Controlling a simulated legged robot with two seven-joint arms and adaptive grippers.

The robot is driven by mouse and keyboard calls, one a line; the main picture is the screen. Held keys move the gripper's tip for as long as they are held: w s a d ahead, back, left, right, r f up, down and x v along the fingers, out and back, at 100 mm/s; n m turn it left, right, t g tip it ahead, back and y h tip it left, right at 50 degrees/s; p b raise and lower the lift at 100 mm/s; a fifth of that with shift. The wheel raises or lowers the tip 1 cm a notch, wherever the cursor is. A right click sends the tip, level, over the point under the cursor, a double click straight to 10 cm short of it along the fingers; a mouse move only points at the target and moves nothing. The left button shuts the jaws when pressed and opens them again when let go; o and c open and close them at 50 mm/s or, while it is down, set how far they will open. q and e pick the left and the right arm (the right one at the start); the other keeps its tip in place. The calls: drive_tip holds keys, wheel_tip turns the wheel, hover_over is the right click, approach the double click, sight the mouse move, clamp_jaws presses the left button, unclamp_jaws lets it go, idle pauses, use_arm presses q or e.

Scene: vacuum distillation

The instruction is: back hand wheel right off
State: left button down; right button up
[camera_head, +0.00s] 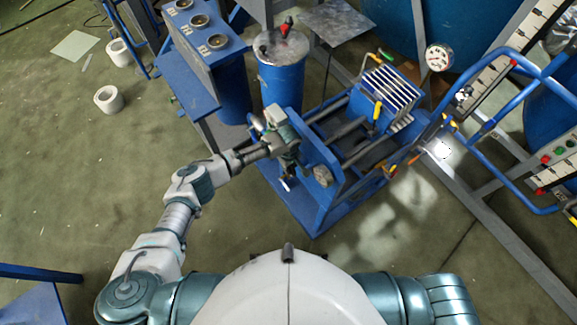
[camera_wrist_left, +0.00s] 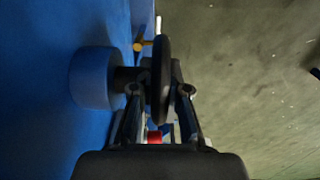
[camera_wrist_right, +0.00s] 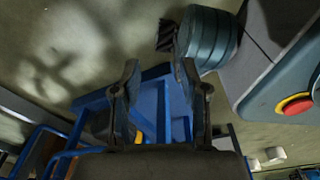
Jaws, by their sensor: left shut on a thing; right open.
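A dark hand wheel (camera_wrist_left: 161,78) shows edge-on in the left wrist view, on a short dark shaft by a blue plate, with a pale blue-grey round part (camera_wrist_left: 92,77) beside it. My left gripper (camera_wrist_left: 160,92) is shut on this wheel, one finger on each side of it. In the head view my left gripper (camera_head: 289,165) is at the near left end of the blue machine frame (camera_head: 322,212), and the wheel is hidden or too small to make out there. My right gripper (camera_wrist_right: 160,75) is open and empty in the right wrist view; it does not show in the head view.
A grey round knob (camera_head: 322,176) sits on the frame's end, right of my left gripper. Blue tube rails (camera_head: 480,150) are on the right. The floor at left is mostly clear.

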use_arm(q)
drive_tip(key=shift+w+a+r, duration=0.15)
drive_tip(key=shift+w, duration=0.05)
drive_tip(key=p, duration=0.1)
drive_tip(key=w+r+p, duration=0.1)
drive_tip(key=p, duration=0.1)
drive_tip(key=shift+w+d+h, duration=0.1)
drive_tip(key=shift+d+h, duration=0.15)
drive_tip(key=shift+h, duration=0.05)
use_arm(e)
drive_tip(key=s, duration=0.3)
drive_tip(key=s+d, duration=0.1)
drive_tip(key=shift+s+r, duration=0.15)
drive_tip(key=shift+r, duration=0.15)
use_arm(q)
drive_tip(key=shift+d+r, duration=0.1)
drive_tip(key=shift+d, duration=0.1)
drive_tip(key=c, duration=1.2)
unclamp_jaws()
drive_tip(key=shift+o, duration=0.2)
drive_tip(key=shift+f, duration=0.25)
use_arm(e)
drive_tip(key=shift+d, duration=0.1)
